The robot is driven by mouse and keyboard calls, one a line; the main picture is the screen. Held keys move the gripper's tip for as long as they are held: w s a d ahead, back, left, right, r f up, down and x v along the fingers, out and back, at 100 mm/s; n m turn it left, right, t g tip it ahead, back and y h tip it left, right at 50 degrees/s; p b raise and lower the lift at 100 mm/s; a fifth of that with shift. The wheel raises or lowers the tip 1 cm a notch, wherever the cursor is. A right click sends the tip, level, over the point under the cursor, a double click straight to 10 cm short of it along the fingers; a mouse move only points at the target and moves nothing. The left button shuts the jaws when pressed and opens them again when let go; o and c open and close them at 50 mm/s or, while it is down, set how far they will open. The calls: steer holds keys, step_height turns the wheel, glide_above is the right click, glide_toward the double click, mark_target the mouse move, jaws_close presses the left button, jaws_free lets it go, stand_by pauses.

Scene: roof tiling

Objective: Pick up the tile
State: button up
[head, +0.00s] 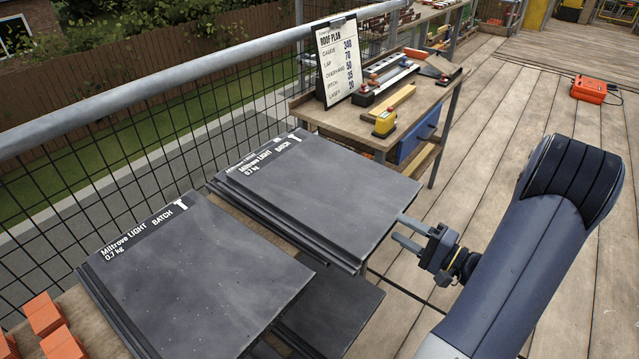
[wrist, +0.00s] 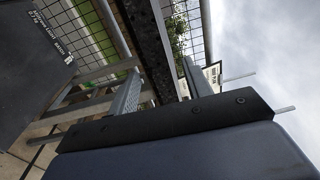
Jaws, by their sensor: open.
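Two stacks of flat dark grey tiles lie side by side in the head view. The top tile of the right stack (head: 325,185) and that of the left stack (head: 195,275) both carry white "Miltrove LIGHT BATCH" lettering. My gripper (head: 400,229) is open, its fingers pointing left at the right stack's near right edge. In the wrist view, a dark tile edge (wrist: 152,45) shows between the two open fingers (wrist: 158,85). I cannot tell whether either finger touches it. Another tile face (wrist: 35,70) with lettering shows at the left of the wrist view.
A workbench (head: 350,122) behind the stacks holds a roof plan board (head: 338,60), a yellow device (head: 385,122) and tools. A railing with mesh (head: 150,95) runs along the left. Orange blocks (head: 45,315) sit at lower left. The plank deck (head: 500,110) at right is mostly clear.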

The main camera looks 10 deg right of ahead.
mark_target(383, 219)
steer(key=shift+x, duration=3.05)
steer(key=shift+c, duration=0.5)
jaws_close()
